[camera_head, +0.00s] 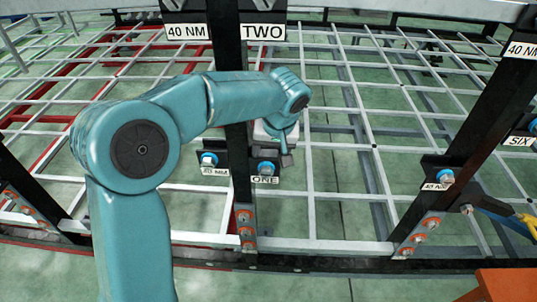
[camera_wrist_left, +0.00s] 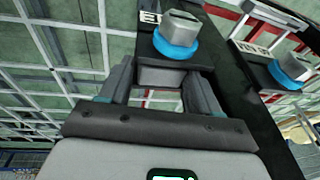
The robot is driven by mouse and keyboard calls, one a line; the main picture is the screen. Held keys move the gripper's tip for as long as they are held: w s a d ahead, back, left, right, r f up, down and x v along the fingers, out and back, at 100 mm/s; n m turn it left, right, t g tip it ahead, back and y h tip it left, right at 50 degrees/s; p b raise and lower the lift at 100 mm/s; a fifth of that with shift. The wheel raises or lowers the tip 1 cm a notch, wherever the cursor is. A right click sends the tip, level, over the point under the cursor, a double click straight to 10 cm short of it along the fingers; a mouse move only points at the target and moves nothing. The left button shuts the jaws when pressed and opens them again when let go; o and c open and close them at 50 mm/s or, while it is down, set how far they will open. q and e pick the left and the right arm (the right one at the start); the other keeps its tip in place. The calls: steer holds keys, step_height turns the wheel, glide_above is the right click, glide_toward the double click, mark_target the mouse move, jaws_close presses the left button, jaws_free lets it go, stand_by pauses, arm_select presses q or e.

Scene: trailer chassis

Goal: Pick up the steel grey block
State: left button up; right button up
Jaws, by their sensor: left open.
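My left arm comes in from the left in the head view and bends down to my left gripper (camera_head: 287,158), partly hidden, beside the black post near the label ONE. In the left wrist view my left gripper (camera_wrist_left: 160,75) is open, its two fingers apart. A plain grey block-like face (camera_wrist_left: 162,77) shows between the fingers, just under a black bracket; I cannot tell whether it is the steel grey block or part of the bracket. No contact with the fingers is clear. No separate steel grey block is clear in the head view. My right gripper is not in view.
A grey hex bolt with a blue collar (camera_wrist_left: 178,38) sits on the bracket, close past the fingertips. A second such bolt (camera_wrist_left: 292,67) is at the right. Black posts (camera_head: 470,130) and a white grid (camera_head: 370,150) surround the arm. An orange surface (camera_head: 510,285) is at lower right.

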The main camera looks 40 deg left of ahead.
arm_select(q)
steer(key=shift+s+f, duration=0.1)
steer(key=shift+c, duration=0.3)
steer(key=c, duration=0.7)
